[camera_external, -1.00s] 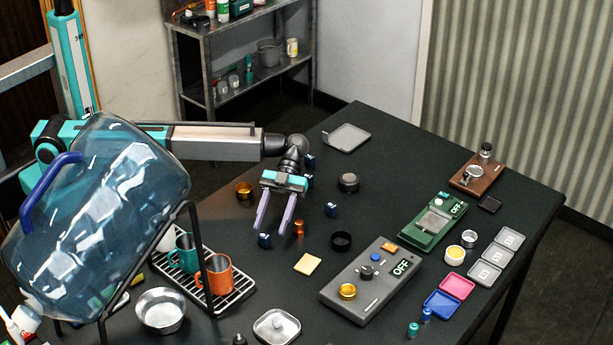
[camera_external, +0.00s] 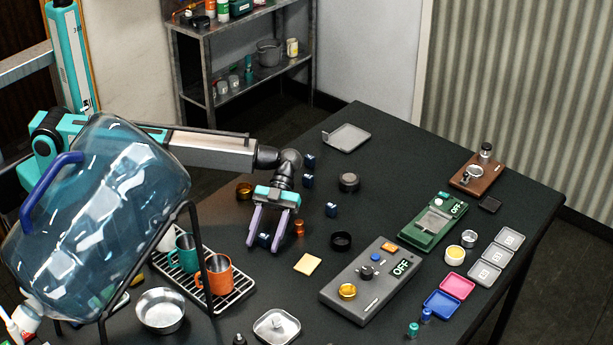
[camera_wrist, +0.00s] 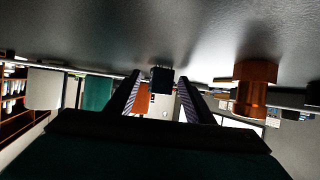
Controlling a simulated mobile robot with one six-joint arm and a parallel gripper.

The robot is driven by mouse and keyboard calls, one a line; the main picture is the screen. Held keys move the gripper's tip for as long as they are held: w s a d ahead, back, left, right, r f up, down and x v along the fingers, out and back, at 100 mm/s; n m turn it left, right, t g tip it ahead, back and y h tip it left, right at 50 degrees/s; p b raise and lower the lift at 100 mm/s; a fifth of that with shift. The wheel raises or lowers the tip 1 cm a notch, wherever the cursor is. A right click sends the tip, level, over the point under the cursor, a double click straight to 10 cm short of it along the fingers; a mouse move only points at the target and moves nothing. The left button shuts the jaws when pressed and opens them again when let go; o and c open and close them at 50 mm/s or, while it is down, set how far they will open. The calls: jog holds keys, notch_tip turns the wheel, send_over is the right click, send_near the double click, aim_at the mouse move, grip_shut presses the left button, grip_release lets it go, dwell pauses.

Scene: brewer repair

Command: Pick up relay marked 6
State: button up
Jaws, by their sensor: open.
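Several small dark blue blocks, which look like relays, stand on the table. One relay (camera_external: 264,240) shows between my gripper's fingers; others are farther back, a relay (camera_external: 331,210), a relay (camera_external: 308,181) and a relay (camera_external: 311,161). No number is readable on any of them. My gripper (camera_external: 265,246) is open, low over the table, with its two purple fingers pointing toward the front. In the wrist view, the dark relay (camera_wrist: 162,80) sits centred between or just past the fingertips (camera_wrist: 160,82); I cannot tell which. No finger visibly touches it.
A copper-orange part (camera_external: 299,228) stands close to the right finger, also large in the wrist view (camera_wrist: 255,88). A drip rack (camera_external: 235,297) with teal and orange mugs (camera_external: 219,276) is in front. A grey OFF panel (camera_external: 340,300) lies right. A big water bottle (camera_external: 95,215) is left.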

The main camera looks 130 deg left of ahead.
aim_at(263, 235)
jog(key=c, duration=1.2)
jog(key=shift+r, duration=0.2)
jog(key=shift+r+b, duration=0.95)
jog(key=shift+r, duration=0.25)
jog(key=shift+s+r, duration=0.2)
jog(key=shift+r, duration=0.1)
jog(key=s+d+b, duration=0.1)
jog(key=s, duration=0.4)
jog(key=s+d+r+b, duration=0.1)
jog(key=s+d+b, duration=0.1)
jog(key=s, duration=0.3)
jog(key=s+d+b, duration=0.2)
jog(key=s, duration=0.2)
jog(key=shift+s+d+r, duration=0.1)
jog(key=shift+s+r, duration=0.2)
jog(key=shift+s, duration=0.1)
